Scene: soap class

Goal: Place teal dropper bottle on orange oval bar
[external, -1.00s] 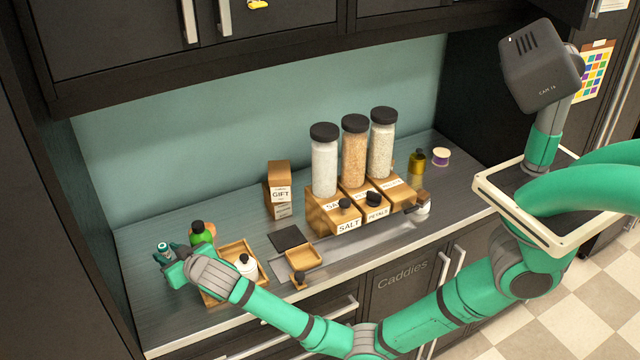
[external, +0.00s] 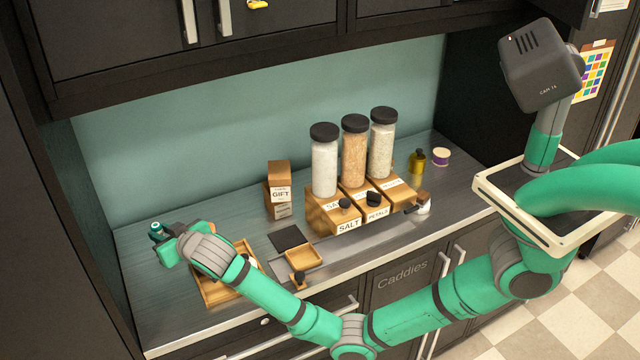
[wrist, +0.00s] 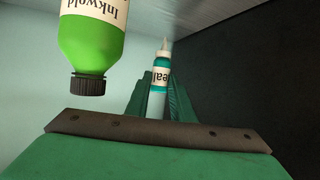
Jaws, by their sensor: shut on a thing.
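The teal dropper bottle (wrist: 158,88) is a slim bottle with a pale pointed tip and a teal and white label. It stands between the fingers of my gripper (wrist: 160,100), which is shut on it. In the external view its teal top (external: 156,230) shows at the far left of the counter, beside my gripper (external: 166,244). My gripper hides most of the bottle there. I cannot make out the orange oval bar in either view.
A green bottle with a black cap (wrist: 90,45) is close beside my gripper in the wrist view. A wooden tray (external: 212,299) lies under my forearm.

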